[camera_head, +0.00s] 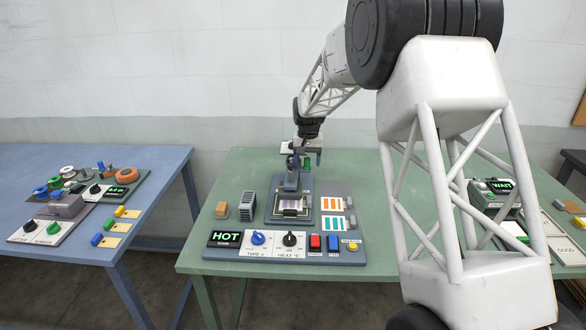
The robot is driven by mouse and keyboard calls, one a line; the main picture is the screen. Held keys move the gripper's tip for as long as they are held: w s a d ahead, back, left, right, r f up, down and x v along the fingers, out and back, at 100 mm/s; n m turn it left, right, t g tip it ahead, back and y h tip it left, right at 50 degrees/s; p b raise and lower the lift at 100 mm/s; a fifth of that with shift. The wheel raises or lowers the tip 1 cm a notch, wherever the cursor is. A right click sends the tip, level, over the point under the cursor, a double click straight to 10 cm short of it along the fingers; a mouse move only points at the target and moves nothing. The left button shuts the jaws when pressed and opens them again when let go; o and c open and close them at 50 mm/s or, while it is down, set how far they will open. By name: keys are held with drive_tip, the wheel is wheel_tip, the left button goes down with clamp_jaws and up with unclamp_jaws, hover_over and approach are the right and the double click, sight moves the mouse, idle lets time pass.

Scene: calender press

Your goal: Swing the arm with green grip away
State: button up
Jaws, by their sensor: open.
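The press (287,212) stands on the green table, with a dark upright body and a pale plate at its front. A small green piece, apparently the grip (307,161), shows near the top of the press, just below my gripper. The swing arm itself is too small and too covered to make out clearly. My gripper (304,151) is open above the upper part of the press, close to the green grip. I cannot tell whether its fingers touch or surround the grip.
A control panel (285,246) with a HOT display, knobs and buttons lies in front of the press. A tan block (221,209) and a grey slotted block (247,206) stand left of it. Cards with orange and teal bars (332,204) lie right. A blue table (60,158) stands left.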

sight(296, 169)
drive_tip(key=shift+f, duration=0.15)
drive_tip(key=shift+a, duration=0.15)
drive_tip(key=shift+s+a, duration=0.3)
drive_tip(key=shift+a, duration=0.25)
idle(0.5)
drive_tip(key=shift+s+a, duration=0.2)
drive_tip(key=shift+a, duration=0.25)
drive_tip(key=shift+s+a, duration=0.15)
drive_tip(key=shift+a, duration=0.55)
